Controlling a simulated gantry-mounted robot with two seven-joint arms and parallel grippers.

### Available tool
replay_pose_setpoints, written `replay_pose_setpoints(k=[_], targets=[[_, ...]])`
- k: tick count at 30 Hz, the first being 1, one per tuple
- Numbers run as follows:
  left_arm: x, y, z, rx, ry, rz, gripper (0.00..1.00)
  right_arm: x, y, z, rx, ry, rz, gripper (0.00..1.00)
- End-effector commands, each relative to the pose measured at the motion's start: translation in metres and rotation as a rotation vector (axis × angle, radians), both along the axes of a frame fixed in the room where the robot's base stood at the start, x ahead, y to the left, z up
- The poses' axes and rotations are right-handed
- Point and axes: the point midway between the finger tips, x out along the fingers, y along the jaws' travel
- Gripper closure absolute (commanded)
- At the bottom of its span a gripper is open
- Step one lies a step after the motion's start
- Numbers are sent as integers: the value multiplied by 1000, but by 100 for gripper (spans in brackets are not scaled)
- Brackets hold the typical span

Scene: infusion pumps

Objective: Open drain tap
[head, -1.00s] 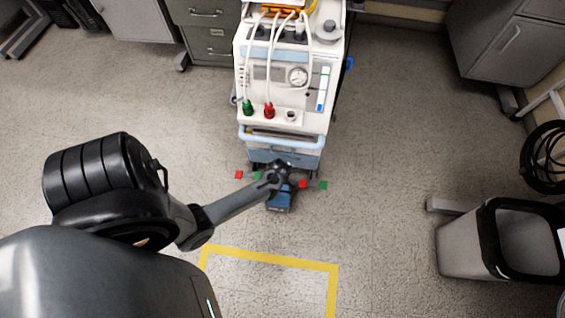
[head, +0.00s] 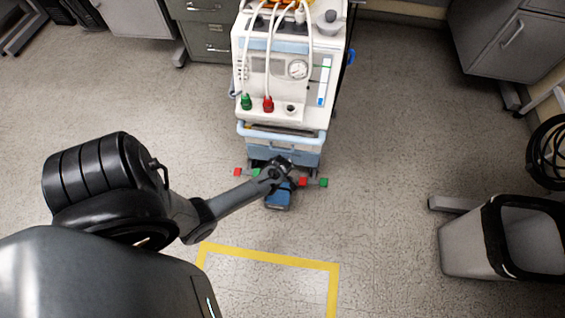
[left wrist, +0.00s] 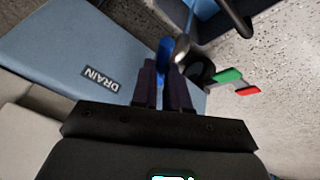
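The infusion pump cart (head: 287,75) stands at the top centre of the head view, with a pale blue lower front. In the left wrist view a light blue panel (left wrist: 60,55) bears a label reading DRAIN (left wrist: 100,78). A small blue lever (left wrist: 165,50), apparently the drain tap, shows beyond the panel beside a shiny metal knob (left wrist: 181,50). My left gripper (left wrist: 164,68) has its two dark fingertips at the lever, one on each side as far as visible. The gap is narrow, and whether they press on it is unclear. My right gripper is out of view.
Red and green pedals (head: 312,182) stick out by the cart's base and also show in the left wrist view (left wrist: 232,80). A grey bin (head: 465,240) stands at right. Yellow floor tape (head: 270,255) lies in front.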

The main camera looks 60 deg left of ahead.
Motion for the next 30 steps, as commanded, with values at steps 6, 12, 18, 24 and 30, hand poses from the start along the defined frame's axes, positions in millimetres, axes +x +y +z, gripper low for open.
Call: replay_pose_setpoints(k=[6,12,18,24,30], targets=[[-1,1,2,0,1,-11,100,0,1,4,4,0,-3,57],[-6,3,6,0,4,-141,100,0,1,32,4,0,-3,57],[-9,4,2,-1,3,-271,100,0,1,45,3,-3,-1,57],[-9,4,0,2,-1,-284,100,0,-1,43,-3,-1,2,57],[-9,4,0,2,-1,-284,74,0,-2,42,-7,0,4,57]])
